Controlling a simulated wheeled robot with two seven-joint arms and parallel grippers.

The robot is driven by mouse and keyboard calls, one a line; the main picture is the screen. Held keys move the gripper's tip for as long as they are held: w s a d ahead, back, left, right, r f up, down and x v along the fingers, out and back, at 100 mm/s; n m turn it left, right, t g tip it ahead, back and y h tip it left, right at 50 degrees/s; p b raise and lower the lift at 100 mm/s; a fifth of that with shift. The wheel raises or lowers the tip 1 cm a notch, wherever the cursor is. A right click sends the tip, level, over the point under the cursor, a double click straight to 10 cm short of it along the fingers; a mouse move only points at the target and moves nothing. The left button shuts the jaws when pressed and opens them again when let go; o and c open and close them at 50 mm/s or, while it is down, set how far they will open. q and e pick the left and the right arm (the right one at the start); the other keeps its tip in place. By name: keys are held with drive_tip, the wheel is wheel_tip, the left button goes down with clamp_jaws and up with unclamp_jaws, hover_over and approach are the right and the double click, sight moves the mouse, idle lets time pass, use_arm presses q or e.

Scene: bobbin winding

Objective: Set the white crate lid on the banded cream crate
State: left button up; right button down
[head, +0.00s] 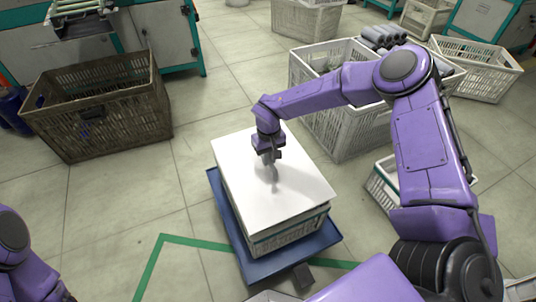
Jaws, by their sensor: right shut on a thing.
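The white crate lid (290,188) is a flat, white rectangular sheet in the middle of the head view. It lies over the top of a cream crate (292,236), whose slatted near side shows beneath it with a greenish band. I cannot tell whether the lid touches the rim all round. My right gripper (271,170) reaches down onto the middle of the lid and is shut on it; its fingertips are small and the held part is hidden. My left arm shows only at the bottom left corner, with its gripper out of view.
The crate stands on a blue platform (224,216) on the tiled floor. A brown crate (125,117) stands at left. Pale crates (350,126) stand behind and right, one under my right arm. A green floor line (150,262) runs at the front. The floor left of the platform is clear.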

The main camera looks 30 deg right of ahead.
drive_tip(key=shift+s+r, duration=0.1)
drive_tip(key=shift+r, duration=0.05)
drive_tip(key=shift+f, duration=0.25)
drive_tip(key=shift+f+b, duration=1.1)
drive_tip(key=shift+f, duration=1.15)
drive_tip(key=c, duration=1)
unclamp_jaws()
wheel_tip(320, 180, up, 10)
drive_tip(key=p, duration=0.3)
drive_tip(key=shift+f, duration=0.1)
drive_tip(key=shift+r, duration=0.4)
